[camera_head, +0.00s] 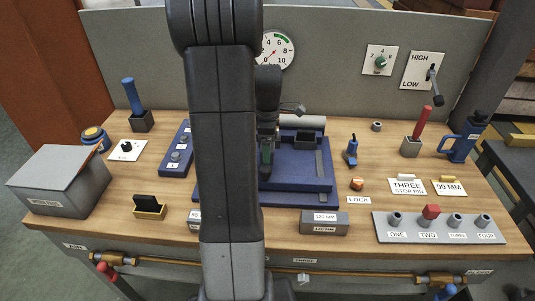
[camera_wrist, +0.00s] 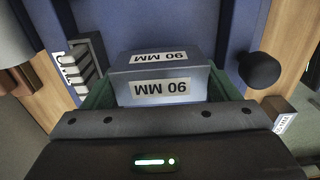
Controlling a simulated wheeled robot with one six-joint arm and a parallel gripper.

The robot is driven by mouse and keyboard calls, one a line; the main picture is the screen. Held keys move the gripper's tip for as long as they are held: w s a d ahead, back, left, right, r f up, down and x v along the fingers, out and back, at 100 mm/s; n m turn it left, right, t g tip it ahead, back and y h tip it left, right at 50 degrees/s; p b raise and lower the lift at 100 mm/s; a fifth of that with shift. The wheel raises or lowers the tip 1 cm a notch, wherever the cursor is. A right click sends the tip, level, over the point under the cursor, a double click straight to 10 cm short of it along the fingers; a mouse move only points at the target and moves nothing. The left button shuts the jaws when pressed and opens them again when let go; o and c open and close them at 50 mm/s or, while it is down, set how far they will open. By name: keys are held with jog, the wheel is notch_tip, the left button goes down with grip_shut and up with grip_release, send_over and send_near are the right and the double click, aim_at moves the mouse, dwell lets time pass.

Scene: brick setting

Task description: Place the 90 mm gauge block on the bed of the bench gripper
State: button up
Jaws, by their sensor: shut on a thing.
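The 90 mm gauge block (camera_wrist: 161,68) is a grey block with two white "90 MM" labels, upside down in the wrist view. My gripper (camera_wrist: 165,84) is shut on it, with a green finger on each side. In the head view my gripper (camera_head: 267,158) is over the blue bench gripper (camera_head: 318,184), near its left part, and my arm hides much of that area. I cannot make out the block in the head view. The blue surface of the bench gripper (camera_wrist: 220,28) lies behind the block in the wrist view. Whether the block touches the bed cannot be told.
A 120 mm block (camera_head: 324,222) stands in front of the bench gripper. A blue lever (camera_head: 351,152) and an orange lock button (camera_head: 357,184) are to its right. A dark round knob (camera_wrist: 262,70) is close to the right finger.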

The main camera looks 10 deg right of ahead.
jog(key=shift+f, duration=1.95)
jog(key=shift+f, duration=0.15)
jog(key=o, duration=1.1)
jog(key=shift+c, duration=0.2)
notch_tip(320, 180, up, 12)
jog(key=shift+r, duration=0.2)
